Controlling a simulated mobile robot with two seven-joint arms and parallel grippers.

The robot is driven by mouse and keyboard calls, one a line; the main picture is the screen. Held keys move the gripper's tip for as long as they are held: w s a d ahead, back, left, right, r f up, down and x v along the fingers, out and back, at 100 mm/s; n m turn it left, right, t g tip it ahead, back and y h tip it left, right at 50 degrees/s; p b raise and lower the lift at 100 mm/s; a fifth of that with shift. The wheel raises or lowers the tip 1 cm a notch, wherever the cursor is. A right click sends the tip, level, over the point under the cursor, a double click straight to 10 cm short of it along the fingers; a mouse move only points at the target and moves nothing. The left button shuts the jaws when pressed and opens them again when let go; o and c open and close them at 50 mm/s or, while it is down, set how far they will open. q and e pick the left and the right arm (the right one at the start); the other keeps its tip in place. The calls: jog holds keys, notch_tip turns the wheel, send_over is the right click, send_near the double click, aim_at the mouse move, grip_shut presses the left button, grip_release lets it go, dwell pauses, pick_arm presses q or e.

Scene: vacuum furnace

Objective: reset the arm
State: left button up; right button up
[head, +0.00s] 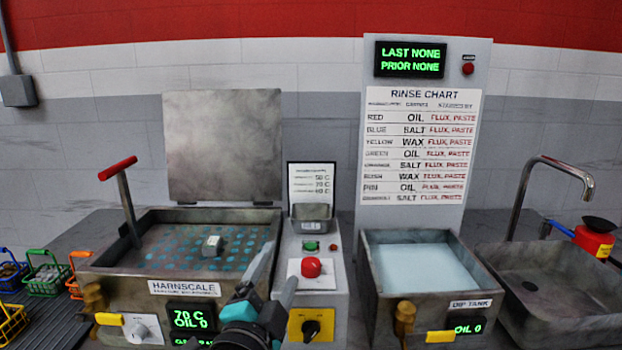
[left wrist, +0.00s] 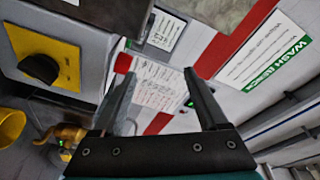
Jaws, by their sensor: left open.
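My left arm comes up from the bottom of the head view, in front of the harnscale washer (head: 185,288). My left gripper (head: 280,262) is open, with its two dark fingers apart and pointing up. In the left wrist view the gripper (left wrist: 159,78) shows nothing between its fingers but the distant wall and signs. The gripper is near the panel with the red button (head: 311,267) and the yellow switch plate (head: 298,325). I cannot tell its exact distance from them. My right gripper is not in view.
The washer's lid (head: 222,145) stands open, and a small pale block (head: 212,246) sits in its basin. The dip tank (head: 425,268) and a sink (head: 550,290) are to the right. Small coloured baskets (head: 47,275) stand at the left. A rinse chart (head: 420,145) stands behind.

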pick_arm(q)
jog(key=s+a+f+n+g+y, duration=0.1)
jog(key=s+a+f+n+g, duration=0.1)
jog(key=f, duration=0.3)
jog(key=s+a+f+n+g+y, duration=0.1)
jog(key=s+a+f+n+g, duration=0.1)
jog(key=f, duration=0.3)
jog(key=s+a+f+n+g+y, duration=0.1)
jog(key=s+a+f+n+g, duration=0.1)
jog(key=s+f, duration=0.2)
jog(key=shift+a+f+n, duration=0.25)
jog(key=shift+f+n, duration=0.15)
jog(key=s+a+f+n+g, duration=0.25)
jog(key=s+f+g, duration=0.2)
jog(key=s, duration=0.45)
jog(key=s+a+f+n+g, duration=0.2)
jog(key=s+f+n+g, duration=0.15)
jog(key=s+f, duration=0.4)
jog(key=s+f+g, duration=0.1)
jog(key=s+f, duration=0.1)
jog(key=f, duration=0.9)
jog(key=s+f+g, duration=0.1)
jog(key=s+f, duration=0.2)
jog(key=f, duration=0.8)
jog(key=s+a+f+g, duration=0.1)
jog(key=s+a+f, duration=0.1)
jog(key=s+f, duration=1)
jog(key=shift+s+a+f+m+y, duration=0.2)
jog(key=shift+s+a+m+y, duration=0.15)
jog(key=shift+s, duration=0.85)
